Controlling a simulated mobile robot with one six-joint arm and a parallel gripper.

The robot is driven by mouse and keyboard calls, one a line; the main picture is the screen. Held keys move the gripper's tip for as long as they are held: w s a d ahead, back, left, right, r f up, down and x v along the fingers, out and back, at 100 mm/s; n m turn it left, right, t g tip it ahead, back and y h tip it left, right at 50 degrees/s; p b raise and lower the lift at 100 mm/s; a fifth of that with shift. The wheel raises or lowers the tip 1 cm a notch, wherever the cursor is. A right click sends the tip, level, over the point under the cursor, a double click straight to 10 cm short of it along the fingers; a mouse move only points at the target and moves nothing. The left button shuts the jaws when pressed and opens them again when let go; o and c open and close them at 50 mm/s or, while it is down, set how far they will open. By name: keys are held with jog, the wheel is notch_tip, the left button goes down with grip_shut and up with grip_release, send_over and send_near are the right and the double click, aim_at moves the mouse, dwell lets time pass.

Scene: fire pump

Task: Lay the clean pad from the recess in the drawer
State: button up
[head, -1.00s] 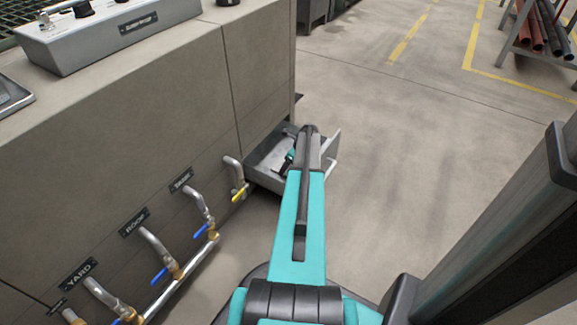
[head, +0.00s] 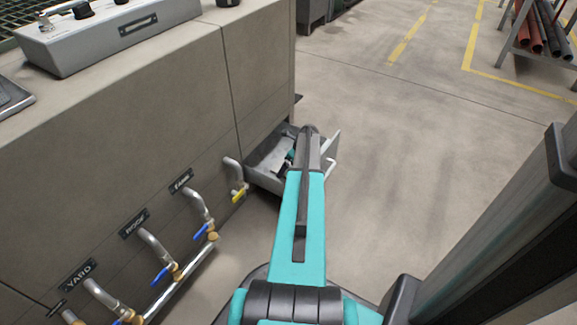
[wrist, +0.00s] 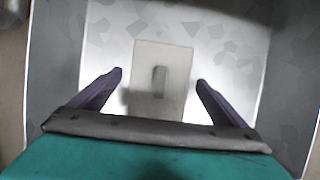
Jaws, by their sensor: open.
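The drawer (head: 260,182) stands pulled out from the end of the beige cabinet. In the wrist view its pale speckled floor (wrist: 105,40) fills the middle between grey walls. A pale grey-beige rectangular pad (wrist: 162,55) with a small raised grip (wrist: 159,79) in its middle shows over this floor; I cannot tell whether it lies flat on it. My gripper (wrist: 159,82) is open, with one dark finger on each side of the pad and gaps to both sides. In the head view my arm hides much of the drawer and the gripper.
The cabinet (head: 130,120) stands to the left, with labelled pipes and lever valves (head: 205,228) low on its front. A control box (head: 115,35) sits on its top. The floor (head: 410,170) to the right of the drawer is clear. A pipe rack (head: 540,40) stands far right.

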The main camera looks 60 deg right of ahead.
jog(key=p+v, duration=0.4)
jog(key=v, duration=0.8)
jog(key=shift+p, duration=0.35)
